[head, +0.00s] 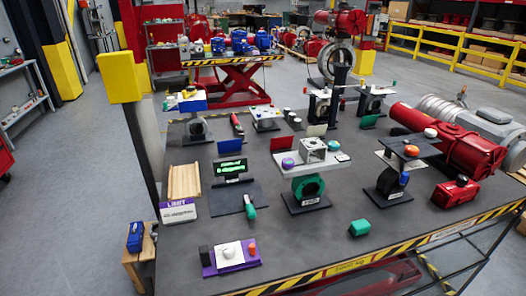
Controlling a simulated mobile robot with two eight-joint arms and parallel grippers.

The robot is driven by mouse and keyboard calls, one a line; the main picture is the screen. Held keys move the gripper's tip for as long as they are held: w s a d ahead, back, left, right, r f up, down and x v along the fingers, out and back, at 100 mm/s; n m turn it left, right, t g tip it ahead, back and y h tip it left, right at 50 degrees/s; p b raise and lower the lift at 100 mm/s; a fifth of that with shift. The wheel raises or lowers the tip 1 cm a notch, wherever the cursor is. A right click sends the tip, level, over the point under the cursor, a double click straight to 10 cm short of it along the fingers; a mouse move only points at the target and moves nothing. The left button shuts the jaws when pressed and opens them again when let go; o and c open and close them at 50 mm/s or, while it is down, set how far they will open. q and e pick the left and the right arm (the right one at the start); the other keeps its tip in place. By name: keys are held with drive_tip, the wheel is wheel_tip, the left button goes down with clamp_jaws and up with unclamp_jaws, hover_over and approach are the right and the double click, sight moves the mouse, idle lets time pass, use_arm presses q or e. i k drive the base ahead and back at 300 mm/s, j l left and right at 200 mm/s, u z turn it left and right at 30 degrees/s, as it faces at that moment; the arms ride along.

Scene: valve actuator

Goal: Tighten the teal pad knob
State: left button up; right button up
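I cannot tell for sure which part is the teal pad knob. A small teal piece (334,145) sits at the back right of the white plate on the centre stand, beside a silver cube-shaped block (313,149). A round purple knob (288,164) is at the left of the same plate. Under the plate is a teal ring-shaped valve body (308,188) on a dark base. A white knob (228,252) stands on a purple pad (210,270) near the table's front edge. Neither of my grippers shows in the head view.
The dark table (300,250) has a yellow-black striped edge. Another valve stand (389,184) is to the right. The front middle has clear room.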

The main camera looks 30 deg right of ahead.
sight(333, 146)
drive_tip(key=z, duration=1.4)
drive_tip(key=l+u, duration=0.15)
drive_tip(key=u, duration=0.25)
drive_tip(key=i+l+u, duration=0.1)
drive_tip(key=u, duration=0.3)
drive_tip(key=l+u, duration=0.15)
drive_tip(key=u, duration=0.3)
drive_tip(key=l+u, duration=0.15)
drive_tip(key=u, duration=0.25)
drive_tip(key=k+l+u, duration=0.2)
drive_tip(key=l, duration=0.15)
drive_tip(key=l+u, duration=0.2)
drive_tip(key=l, duration=0.15)
drive_tip(key=k+l+u, duration=0.2)
drive_tip(key=l, duration=0.1)
